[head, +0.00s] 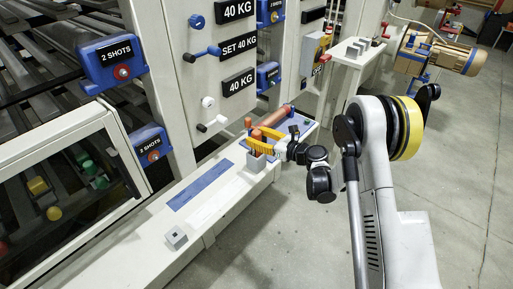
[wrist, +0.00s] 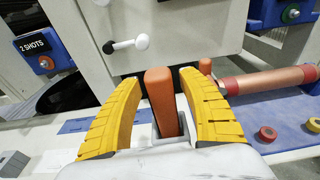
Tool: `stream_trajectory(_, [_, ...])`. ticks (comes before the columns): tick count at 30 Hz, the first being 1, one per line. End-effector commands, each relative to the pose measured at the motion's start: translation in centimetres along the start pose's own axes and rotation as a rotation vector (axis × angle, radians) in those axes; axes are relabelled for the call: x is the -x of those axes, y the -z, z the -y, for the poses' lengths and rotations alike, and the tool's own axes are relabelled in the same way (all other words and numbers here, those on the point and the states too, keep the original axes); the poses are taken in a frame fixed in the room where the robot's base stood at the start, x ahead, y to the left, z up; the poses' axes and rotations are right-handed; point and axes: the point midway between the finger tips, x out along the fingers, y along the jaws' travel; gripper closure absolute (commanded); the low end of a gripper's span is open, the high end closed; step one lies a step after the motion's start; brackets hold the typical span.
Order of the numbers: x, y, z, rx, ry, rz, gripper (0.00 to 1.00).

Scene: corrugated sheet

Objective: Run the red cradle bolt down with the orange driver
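The orange driver (wrist: 160,92) stands upright, its handle between the two yellow fingers of my gripper (wrist: 162,112) in the wrist view. Gaps show on both sides of the handle, so the fingers are apart and open around it. In the head view my gripper (head: 262,141) is at a grey holder (head: 256,161) on the white ledge. The driver's lower end is hidden. A blue block marked 2 SHOTS has a red round bolt head (head: 122,72); a lower block has another (head: 153,155). I cannot tell which is the cradle bolt.
White panel handles (wrist: 124,44) project behind. A small grey block (head: 176,238) sits on the ledge.

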Motion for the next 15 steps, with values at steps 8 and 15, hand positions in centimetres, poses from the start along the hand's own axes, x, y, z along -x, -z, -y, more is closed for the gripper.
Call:
stream_trajectory(8, [0.02,0.01,0.0,0.0,0.0,0.0,1.0])
stream_trajectory(15, [0.03,-0.05,0.0,0.0,0.0,0.0,1.0])
